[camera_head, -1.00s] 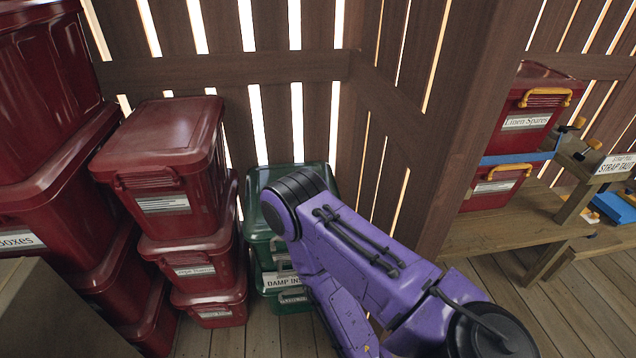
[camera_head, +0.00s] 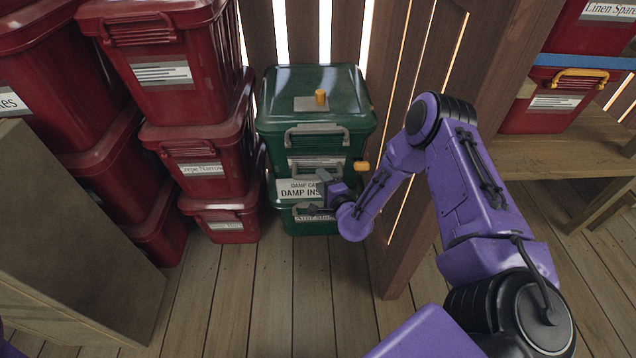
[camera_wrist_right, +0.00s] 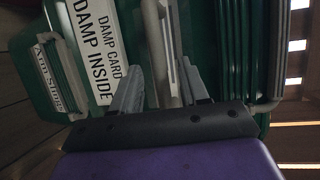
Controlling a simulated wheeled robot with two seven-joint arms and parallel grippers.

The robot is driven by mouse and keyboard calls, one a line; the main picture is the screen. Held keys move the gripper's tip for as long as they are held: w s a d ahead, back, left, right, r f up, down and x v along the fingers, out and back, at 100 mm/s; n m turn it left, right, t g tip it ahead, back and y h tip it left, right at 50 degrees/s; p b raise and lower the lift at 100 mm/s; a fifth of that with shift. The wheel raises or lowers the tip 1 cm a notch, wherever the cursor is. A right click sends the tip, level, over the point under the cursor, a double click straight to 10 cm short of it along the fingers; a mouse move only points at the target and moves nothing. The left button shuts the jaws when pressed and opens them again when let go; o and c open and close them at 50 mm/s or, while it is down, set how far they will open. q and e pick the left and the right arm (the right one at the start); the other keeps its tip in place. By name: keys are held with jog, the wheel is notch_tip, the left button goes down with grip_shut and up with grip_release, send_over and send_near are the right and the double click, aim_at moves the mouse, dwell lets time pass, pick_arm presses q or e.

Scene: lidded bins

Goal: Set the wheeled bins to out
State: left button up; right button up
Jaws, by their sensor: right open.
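Two green lidded bins are stacked against the slatted wall; the upper bin (camera_head: 352,121) has a grey front handle, and the lower bin (camera_head: 318,227) is partly covered. A white sign reading "DAMP CARD" and "DAMP INSIDE" (camera_head: 293,190) is on their front and shows in the right wrist view (camera_wrist_right: 92,38). A yellow knob (camera_head: 320,97) stands on the upper lid, another (camera_head: 362,166) at the right side. My right gripper (camera_head: 317,193) is open at the sign's right edge. In the wrist view a pale grey handle bar (camera_wrist_right: 155,40) shows between its fingers; contact is unclear. No wheels show.
Red lidded bins (camera_head: 195,140) are stacked close on the left. A wooden post (camera_head: 425,200) stands right of the green bins. A bench (camera_head: 560,150) with red bins is at the right, a brown panel (camera_head: 70,250) at the lower left. Plank floor (camera_head: 280,300) in front is clear.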

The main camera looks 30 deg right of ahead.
aim_at(315, 163)
jog(key=x, duration=0.1)
jog(key=b+x, duration=0.1)
jog(key=shift+w+f, duration=0.3)
jog(key=shift+w, duration=0.1)
jog(key=shift+w+d+r, duration=0.1)
jog(key=shift+w, duration=0.25)
pick_arm(q)
jog(key=shift+f, duration=0.95)
